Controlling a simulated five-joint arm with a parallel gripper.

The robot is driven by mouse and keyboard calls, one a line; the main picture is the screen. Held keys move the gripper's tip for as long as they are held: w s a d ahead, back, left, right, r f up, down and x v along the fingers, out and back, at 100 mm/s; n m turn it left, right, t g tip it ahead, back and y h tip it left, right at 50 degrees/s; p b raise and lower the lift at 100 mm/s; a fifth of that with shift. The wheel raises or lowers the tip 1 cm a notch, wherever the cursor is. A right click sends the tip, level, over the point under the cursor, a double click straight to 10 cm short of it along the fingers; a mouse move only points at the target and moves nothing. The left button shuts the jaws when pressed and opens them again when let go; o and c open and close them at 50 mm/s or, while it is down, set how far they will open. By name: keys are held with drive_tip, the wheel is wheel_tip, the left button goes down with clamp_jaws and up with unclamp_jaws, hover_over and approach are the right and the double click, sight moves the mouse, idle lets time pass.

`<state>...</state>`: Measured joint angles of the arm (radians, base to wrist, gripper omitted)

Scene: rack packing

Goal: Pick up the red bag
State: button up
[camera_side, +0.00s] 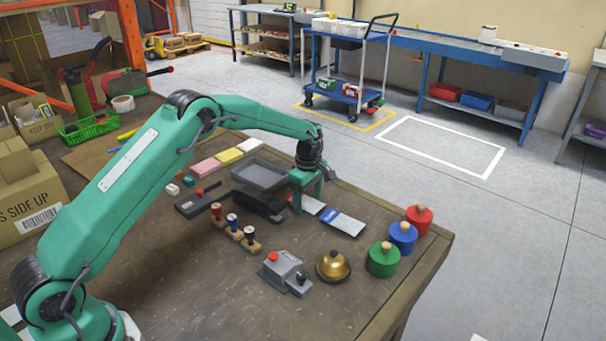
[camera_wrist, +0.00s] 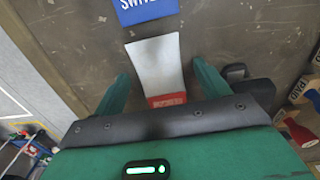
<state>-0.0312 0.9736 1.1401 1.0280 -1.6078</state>
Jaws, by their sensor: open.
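The red bag is a flat white packet with a red printed band at one end. In the wrist view the red bag (camera_wrist: 158,66) lies on the table between my two green fingers, with its red band at the gripper body's edge. In the side view the red bag (camera_side: 313,206) is partly hidden behind my gripper (camera_side: 307,199). My gripper, also in the wrist view (camera_wrist: 160,72), is open, with a finger on each side of the bag and a gap on both sides. I cannot tell how far the fingertips are above the table.
A white packet with a blue band (camera_side: 342,222) lies just right of the red bag. Green (camera_side: 383,260), blue (camera_side: 402,238) and red (camera_side: 419,220) knobbed cylinders stand near the table corner. A brass bell (camera_side: 333,266), a grey button box (camera_side: 284,270), stamps (camera_side: 233,222) and a dark tray (camera_side: 261,174) are nearby.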

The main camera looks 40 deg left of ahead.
sight(308, 201)
idle(0.5)
drive_tip(key=c, duration=1.1)
drive_tip(key=shift+o, duration=0.2)
drive_tip(key=shift+r, duration=0.85)
wheel_tip(308, 201, up, 2)
drive_tip(key=shift+r, duration=0.25)
drive_tip(key=s+d+r, duration=0.5)
drive_tip(key=d+r, duration=0.1)
drive_tip(key=d, duration=0.4)
drive_tip(key=shift+s+r, duration=0.3)
drive_tip(key=shift+r, duration=0.1)
drive_tip(key=shift+d, duration=0.1)
